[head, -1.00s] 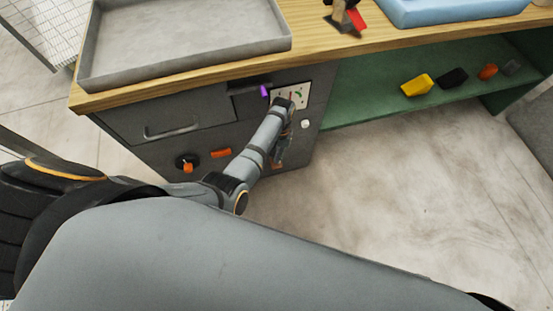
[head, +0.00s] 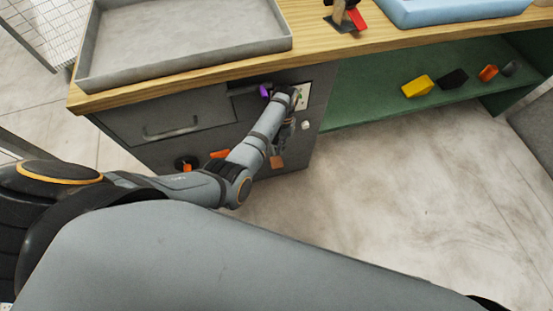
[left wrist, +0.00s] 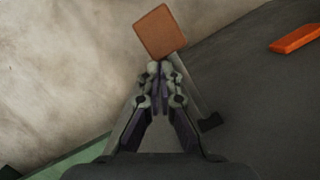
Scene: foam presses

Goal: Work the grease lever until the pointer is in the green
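A white gauge panel (head: 302,96) with a green mark is on the cabinet's front, partly hidden behind my left arm; I cannot read its pointer. A copper-brown square pad (head: 277,162), which may be the end of the grease lever, shows low on the cabinet front. It also shows in the left wrist view (left wrist: 160,31), just beyond the fingertips. My left gripper (head: 275,150) is at the pad, pointing down. In the left wrist view its fingers (left wrist: 155,70) are closed together at the tips, with the pad past them; contact is unclear. My right gripper is out of view.
The grey cabinet also carries a purple handle (head: 265,91), a white knob (head: 305,125), an orange bar (head: 220,153), an orange-tipped dial (head: 186,164) and a drawer handle (head: 171,129). A grey tray (head: 190,40) sits on the wooden top. Floor to the right is clear.

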